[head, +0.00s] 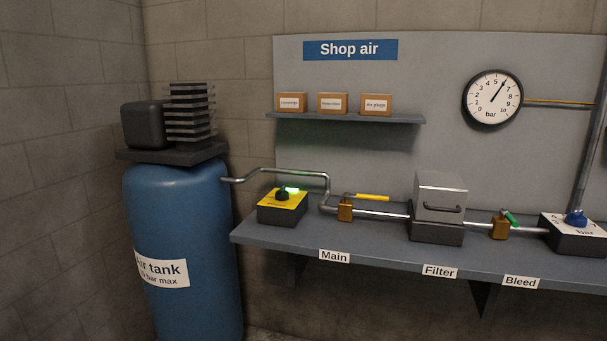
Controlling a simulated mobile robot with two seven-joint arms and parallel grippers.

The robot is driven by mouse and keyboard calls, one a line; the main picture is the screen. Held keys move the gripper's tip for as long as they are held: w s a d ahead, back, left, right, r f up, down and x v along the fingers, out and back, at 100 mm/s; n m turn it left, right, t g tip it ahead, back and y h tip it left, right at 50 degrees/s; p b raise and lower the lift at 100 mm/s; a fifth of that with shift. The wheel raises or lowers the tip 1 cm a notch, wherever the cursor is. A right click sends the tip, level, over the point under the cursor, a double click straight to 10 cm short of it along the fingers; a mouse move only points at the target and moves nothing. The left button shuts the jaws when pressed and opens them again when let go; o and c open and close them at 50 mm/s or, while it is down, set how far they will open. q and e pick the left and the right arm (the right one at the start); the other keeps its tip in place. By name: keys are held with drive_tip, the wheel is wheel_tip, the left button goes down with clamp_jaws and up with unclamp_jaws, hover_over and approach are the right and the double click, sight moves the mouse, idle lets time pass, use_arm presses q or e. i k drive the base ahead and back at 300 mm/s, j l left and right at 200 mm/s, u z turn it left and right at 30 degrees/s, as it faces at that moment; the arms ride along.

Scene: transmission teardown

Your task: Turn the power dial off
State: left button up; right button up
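The likely power dial (282,195) is a small black knob on top of a yellow-topped dark box (283,208) at the left end of the bench. A green light (292,189) glows beside the knob. The label on the yellow top is too small to read, and I cannot tell the knob's exact setting. Neither of my grippers shows in the head view.
The bench (375,238) carries the yellow-handled Main valve (372,197), the Filter box (438,197), the green-handled Bleed valve (509,219) and a blue-knobbed box (575,219). A blue air tank (185,220) stands left. The gauge (493,98) reads between 5 and 7 bar.

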sight(282, 195)
drive_tip(key=i+j+z, duration=0.15)
drive_tip(key=i+j, duration=0.3)
drive_tip(key=i, duration=0.25)
drive_tip(key=i+j+z, duration=0.2)
drive_tip(key=i+j, duration=0.35)
drive_tip(key=i, duration=0.15)
